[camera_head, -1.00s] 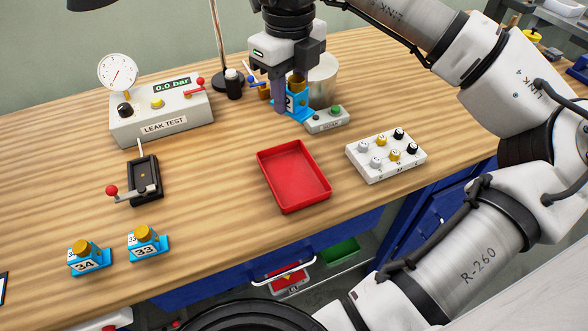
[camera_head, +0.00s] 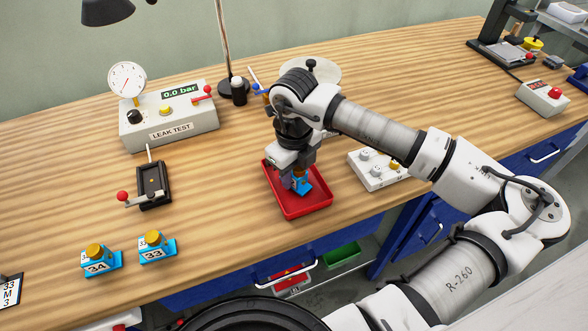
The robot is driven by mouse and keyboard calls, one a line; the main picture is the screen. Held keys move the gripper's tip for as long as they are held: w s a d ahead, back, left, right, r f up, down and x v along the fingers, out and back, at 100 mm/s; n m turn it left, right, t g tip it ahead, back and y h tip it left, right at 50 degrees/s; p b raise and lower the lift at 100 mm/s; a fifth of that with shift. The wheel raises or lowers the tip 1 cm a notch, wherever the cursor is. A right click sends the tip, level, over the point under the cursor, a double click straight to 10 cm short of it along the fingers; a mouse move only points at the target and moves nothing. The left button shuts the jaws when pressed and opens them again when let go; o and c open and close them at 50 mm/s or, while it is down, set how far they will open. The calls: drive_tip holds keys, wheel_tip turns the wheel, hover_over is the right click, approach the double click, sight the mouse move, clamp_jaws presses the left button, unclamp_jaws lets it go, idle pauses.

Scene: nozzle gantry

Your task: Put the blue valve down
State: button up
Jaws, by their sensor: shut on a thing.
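A blue valve (camera_head: 301,184) with a brass-coloured top is between the fingers of my gripper (camera_head: 297,178). My gripper is shut on it and points down over the red tray (camera_head: 318,210). The valve is over or inside the tray; I cannot tell whether it touches the tray floor. My gripper and wrist hide much of the tray's far part. Two other blue valves, marked 34 (camera_head: 101,262) and 33 (camera_head: 157,248), stand upright on the bench at the lower left.
The leak test box (camera_head: 170,122) with its gauge stands at the back left. A black lever clamp (camera_head: 153,186) lies in front of it. A white rack (camera_head: 372,170) stands right of the tray, partly behind my arm. Bare wood lies left of the tray.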

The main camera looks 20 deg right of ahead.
drive_tip(key=shift+f+b, duration=0.3)
drive_tip(key=shift+b, duration=0.05)
drive_tip(key=o, duration=1.1)
drive_tip(key=shift+r, duration=0.1)
drive_tip(key=shift+r+p, duration=0.25)
drive_tip(key=shift+p, duration=0.2)
wheel_tip(320, 180, up, 12)
drive_tip(key=shift+f+b, duration=0.1)
drive_tip(key=shift+b, duration=1.05)
